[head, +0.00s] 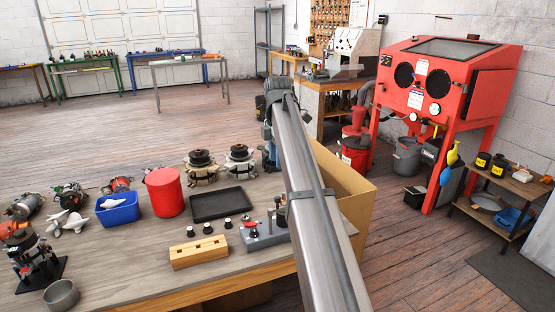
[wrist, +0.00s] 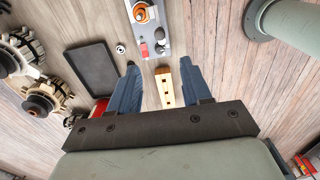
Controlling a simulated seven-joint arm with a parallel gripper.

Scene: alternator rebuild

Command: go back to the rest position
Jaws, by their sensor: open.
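My gripper (wrist: 158,68) shows in the wrist view with its two blue fingers spread apart and nothing between their tips. It is above the workbench (head: 120,276). A wooden block with holes (wrist: 164,88) shows below, in the gap between the fingers; it also lies near the bench's front in the head view (head: 199,252). In the head view my arm reaches over the right part of the bench, and I cannot clearly make out the fingertips there.
A grey fixture (head: 264,236) and black tray (head: 220,203) lie near the block, with small black-topped pieces between. Alternator parts (head: 201,166), a red canister (head: 164,192) and a blue bin (head: 117,209) crowd the bench. A cardboard box (head: 345,187) stands at its right end.

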